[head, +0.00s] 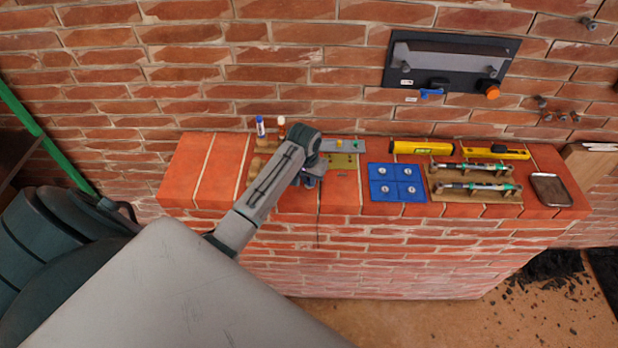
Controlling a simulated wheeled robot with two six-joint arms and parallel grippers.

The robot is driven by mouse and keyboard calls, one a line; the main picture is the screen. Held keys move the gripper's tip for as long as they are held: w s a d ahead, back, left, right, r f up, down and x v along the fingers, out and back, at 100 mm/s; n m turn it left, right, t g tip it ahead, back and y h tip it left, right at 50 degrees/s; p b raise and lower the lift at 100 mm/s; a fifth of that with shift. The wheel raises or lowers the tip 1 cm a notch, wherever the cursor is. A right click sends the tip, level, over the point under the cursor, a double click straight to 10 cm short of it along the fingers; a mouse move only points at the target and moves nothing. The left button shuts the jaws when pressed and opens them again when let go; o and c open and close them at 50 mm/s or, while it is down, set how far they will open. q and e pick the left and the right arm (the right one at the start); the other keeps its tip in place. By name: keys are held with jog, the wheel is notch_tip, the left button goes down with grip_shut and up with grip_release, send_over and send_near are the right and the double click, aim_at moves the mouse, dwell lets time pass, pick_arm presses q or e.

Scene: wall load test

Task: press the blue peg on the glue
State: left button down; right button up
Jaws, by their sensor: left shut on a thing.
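My left arm reaches in from the left, and my left gripper (309,181) is over the brick ledge, left of the olive plate. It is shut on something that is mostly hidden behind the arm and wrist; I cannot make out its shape. A small blue piece (431,93) is at the lower edge of the dark panel (455,66) on the wall; I cannot tell whether it is the blue peg. No glue spot can be told for sure. My right gripper is not in view.
The brick ledge (205,170) holds a blue-and-white tube (260,126), a grey plate (350,145), an olive plate (343,160), a blue mat (397,183), yellow levels (421,147), a wooden rack (475,195) and a dark tray (550,189). The ledge's left end is bare.

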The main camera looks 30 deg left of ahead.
pick_arm(q)
jog(key=c, duration=1.1)
grip_release()
jog(key=shift+r, duration=3)
